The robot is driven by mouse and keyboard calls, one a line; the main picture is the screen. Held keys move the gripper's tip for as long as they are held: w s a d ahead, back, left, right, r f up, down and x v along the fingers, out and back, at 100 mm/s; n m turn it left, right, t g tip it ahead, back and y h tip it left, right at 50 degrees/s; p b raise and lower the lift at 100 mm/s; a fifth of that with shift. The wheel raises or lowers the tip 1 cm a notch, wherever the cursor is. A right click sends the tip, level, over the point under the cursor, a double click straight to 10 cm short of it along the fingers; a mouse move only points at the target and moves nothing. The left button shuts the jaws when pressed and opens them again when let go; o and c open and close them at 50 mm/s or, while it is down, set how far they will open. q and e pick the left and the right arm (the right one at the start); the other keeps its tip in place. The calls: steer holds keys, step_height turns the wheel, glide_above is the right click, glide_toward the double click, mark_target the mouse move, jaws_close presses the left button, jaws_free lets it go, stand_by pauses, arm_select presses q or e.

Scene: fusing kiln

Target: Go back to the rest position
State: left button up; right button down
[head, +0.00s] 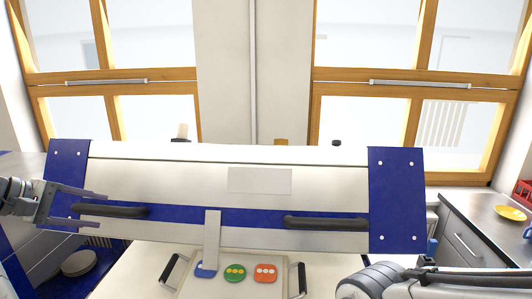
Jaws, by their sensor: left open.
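My left gripper (97,210) comes in from the left edge in the head view. Its two fingers are apart and point right, overlapping the left end of the kiln lid in the picture, close to its left black handle (112,211). The long metal kiln lid (150,175) has blue end plates and a second black handle (325,223). Part of my right arm shows at the lower right; its gripper does not show.
Below the lid, a pale tray (223,287) with two side handles bears blue (206,271), green (235,273) and orange (265,273) pieces. A dark counter (480,222) at the right bears a yellow dish (510,213) and a red crate (522,193). Windows stand behind.

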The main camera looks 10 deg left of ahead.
arm_select(q)
steer(key=d+f+m+g, duration=0.4)
steer(key=d, duration=1)
steer(key=d+f+m+g, duration=0.3)
steer(key=d+m+g, duration=0.1)
steer(key=d, duration=1)
steer(key=s+d+f+m+y, duration=0.2)
steer(key=s+d+f+m, duration=0.2)
steer(key=s, duration=0.5)
steer(key=s+d+f+m+g+y+b, duration=0.1)
steer(key=s+d+f+m, duration=0.3)
steer(key=s+d+m, duration=0.5)
steer(key=shift+s+d+m+y, duration=0.25)
steer(key=shift+s+m+y, duration=0.25)
steer(key=shift+m+y, duration=0.2)
steer(key=shift+f, duration=0.1)
